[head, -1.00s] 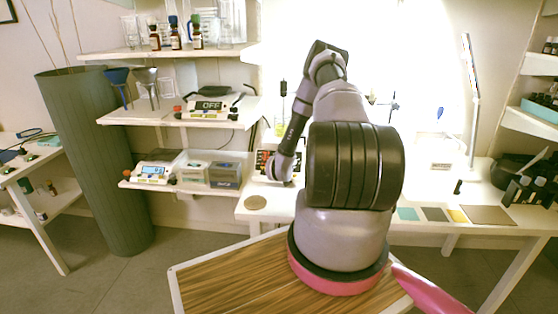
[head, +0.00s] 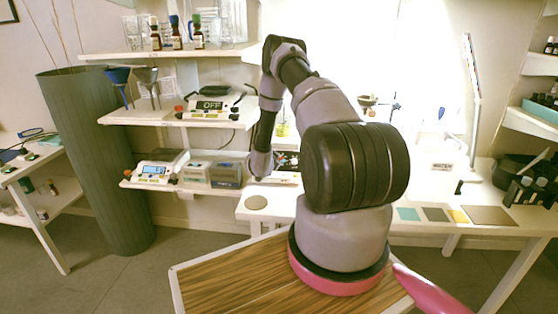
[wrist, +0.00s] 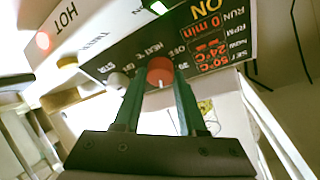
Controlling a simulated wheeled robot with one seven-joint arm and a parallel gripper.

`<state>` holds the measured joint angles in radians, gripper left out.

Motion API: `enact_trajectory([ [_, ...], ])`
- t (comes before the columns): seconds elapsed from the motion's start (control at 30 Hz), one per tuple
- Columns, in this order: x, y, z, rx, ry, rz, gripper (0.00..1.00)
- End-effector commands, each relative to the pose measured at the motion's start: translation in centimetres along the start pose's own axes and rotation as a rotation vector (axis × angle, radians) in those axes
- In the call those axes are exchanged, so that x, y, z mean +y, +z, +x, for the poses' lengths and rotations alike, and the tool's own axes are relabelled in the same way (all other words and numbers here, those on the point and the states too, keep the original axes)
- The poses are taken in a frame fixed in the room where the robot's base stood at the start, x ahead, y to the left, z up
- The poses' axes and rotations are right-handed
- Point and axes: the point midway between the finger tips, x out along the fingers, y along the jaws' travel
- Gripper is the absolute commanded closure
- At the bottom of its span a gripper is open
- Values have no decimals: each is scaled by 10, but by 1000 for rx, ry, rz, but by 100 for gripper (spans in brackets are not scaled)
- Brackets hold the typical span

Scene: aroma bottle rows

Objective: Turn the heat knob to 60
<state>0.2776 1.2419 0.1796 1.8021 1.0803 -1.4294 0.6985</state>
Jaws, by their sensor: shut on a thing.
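The heat knob (wrist: 160,68) is a red round knob in the wrist view, under the "HEAT °C" lettering on the dark front panel (wrist: 125,62) of a hotplate-like device. My gripper (wrist: 159,78) has its two dark green fingers on either side of the knob, shut on it. The panel appears upside down. Its display (wrist: 208,45) shows ON, and orange figures that seem to read SET 50°C and 24°C. A red light (wrist: 43,40) glows by the word HOT. In the head view the device (head: 287,160) is mostly hidden behind my arm.
A pale knob (wrist: 117,80) sits beside the heat knob. In the head view, shelves at left hold a scale reading OFF (head: 210,104) and boxed devices (head: 226,174).

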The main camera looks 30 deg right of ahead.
Motion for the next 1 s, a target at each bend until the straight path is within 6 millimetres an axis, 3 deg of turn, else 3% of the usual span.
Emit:
enact_trajectory([
  [0.5, -4, -1, 0, 0, 154, 412, 100],
  [1.0, -4, -1, 1, 0, 219, 579, 100],
])
